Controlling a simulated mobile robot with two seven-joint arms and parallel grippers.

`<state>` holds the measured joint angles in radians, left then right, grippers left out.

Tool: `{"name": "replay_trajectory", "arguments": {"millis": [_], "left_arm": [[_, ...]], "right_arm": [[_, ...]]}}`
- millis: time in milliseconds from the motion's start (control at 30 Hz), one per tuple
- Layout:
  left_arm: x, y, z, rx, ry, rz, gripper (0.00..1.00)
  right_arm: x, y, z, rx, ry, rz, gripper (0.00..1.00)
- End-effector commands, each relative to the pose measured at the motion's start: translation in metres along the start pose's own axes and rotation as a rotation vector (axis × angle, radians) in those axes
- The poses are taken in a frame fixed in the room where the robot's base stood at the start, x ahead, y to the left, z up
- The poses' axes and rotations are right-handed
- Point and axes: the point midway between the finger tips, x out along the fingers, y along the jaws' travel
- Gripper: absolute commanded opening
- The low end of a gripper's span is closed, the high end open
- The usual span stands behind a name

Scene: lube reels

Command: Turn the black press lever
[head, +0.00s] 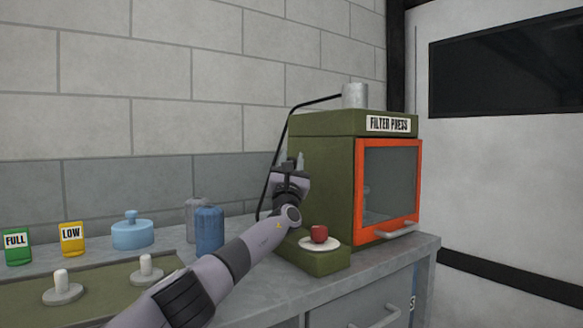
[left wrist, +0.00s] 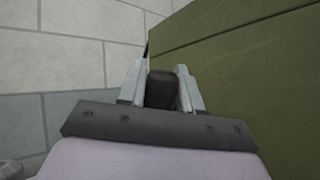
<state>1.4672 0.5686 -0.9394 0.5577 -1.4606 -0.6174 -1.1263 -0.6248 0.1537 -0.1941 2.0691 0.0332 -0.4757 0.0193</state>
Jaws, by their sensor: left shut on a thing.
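My left gripper (head: 289,163) is beside the press's left wall, at the lever. In the left wrist view my left gripper (left wrist: 162,90) is shut on the dark end of the lever (left wrist: 161,89), with one finger on each side. The green press wall (left wrist: 240,75) fills the right of that view. My right gripper is not in view.
A red knob (head: 319,233) on a white disc sits on the press's low front block. The press has an orange-framed glass door (head: 388,187).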

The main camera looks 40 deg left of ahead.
Motion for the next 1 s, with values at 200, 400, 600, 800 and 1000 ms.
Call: {"name": "replay_trajectory", "arguments": {"millis": [200, 400, 600, 800, 1000], "left_arm": [[-0.0013, -0.0027, -0.0011, 0.006, -0.004, -0.008, 0.00], [-0.0013, -0.0026, -0.0010, 0.006, -0.004, -0.007, 0.00], [-0.0013, -0.0025, -0.0010, 0.006, -0.004, -0.007, 0.55], [-0.0011, -0.0029, -0.0003, 0.005, -0.005, -0.008, 0.55], [-0.0028, -0.0034, -0.0019, 0.004, -0.006, -0.009, 0.55]], "right_arm": [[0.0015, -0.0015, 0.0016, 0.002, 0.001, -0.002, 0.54], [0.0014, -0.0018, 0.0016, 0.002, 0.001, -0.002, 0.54], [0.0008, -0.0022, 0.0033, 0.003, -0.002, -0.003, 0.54], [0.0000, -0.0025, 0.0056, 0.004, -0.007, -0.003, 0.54], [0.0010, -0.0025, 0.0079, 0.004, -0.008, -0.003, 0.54]]}}
